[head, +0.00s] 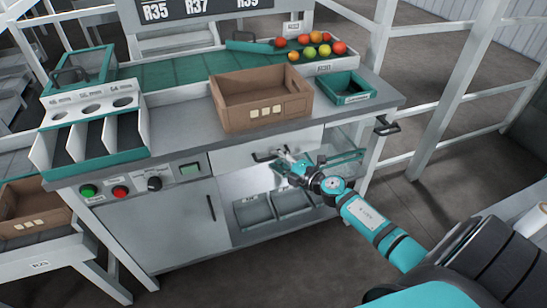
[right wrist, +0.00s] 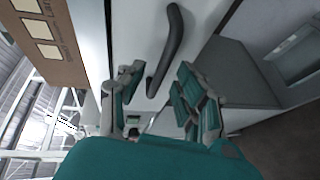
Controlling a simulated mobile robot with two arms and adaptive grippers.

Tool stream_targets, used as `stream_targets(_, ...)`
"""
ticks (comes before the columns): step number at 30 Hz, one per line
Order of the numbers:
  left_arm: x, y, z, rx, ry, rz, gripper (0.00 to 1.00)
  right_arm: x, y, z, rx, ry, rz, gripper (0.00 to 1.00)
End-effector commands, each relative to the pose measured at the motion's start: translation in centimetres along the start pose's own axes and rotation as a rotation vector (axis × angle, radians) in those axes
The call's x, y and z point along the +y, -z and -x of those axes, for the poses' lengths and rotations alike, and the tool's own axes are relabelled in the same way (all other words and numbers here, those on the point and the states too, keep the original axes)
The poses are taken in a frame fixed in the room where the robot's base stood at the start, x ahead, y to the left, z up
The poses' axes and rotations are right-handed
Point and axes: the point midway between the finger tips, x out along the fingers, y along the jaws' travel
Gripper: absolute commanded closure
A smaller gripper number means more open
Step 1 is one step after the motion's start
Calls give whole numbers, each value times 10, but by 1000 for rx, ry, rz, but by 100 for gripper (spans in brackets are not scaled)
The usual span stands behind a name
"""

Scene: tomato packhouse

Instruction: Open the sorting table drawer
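The sorting table (head: 385,100) has a pale drawer front (head: 231,160) under its top, below the cardboard box; it looks flush with the table front. A dark bar handle (head: 262,156) sits on the drawer. My right gripper (head: 286,160) is in front of the drawer at the handle. In the right wrist view the gripper (right wrist: 160,92) has its fingers apart, with the dark handle (right wrist: 172,40) running between and past the fingertips. I cannot tell whether any finger touches it. My left gripper is out of view.
On the table stand a cardboard box (head: 240,118), a small green bin (head: 347,98) and several tomatoes (head: 310,50). A control panel with green (head: 88,190) and red (head: 120,192) buttons is left of the drawer. A shelf with grey bins (head: 253,211) lies below.

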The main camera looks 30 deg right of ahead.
Motion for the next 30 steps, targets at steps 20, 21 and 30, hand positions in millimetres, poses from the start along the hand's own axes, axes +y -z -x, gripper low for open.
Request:
stream_targets(20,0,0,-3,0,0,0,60,0,0,-21,-1,1,-1,85)
stream_targets(21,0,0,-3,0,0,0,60,0,0,-21,-1,0,-1,90)
stream_targets(30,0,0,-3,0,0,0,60,0,0,-21,-1,0,-1,100)
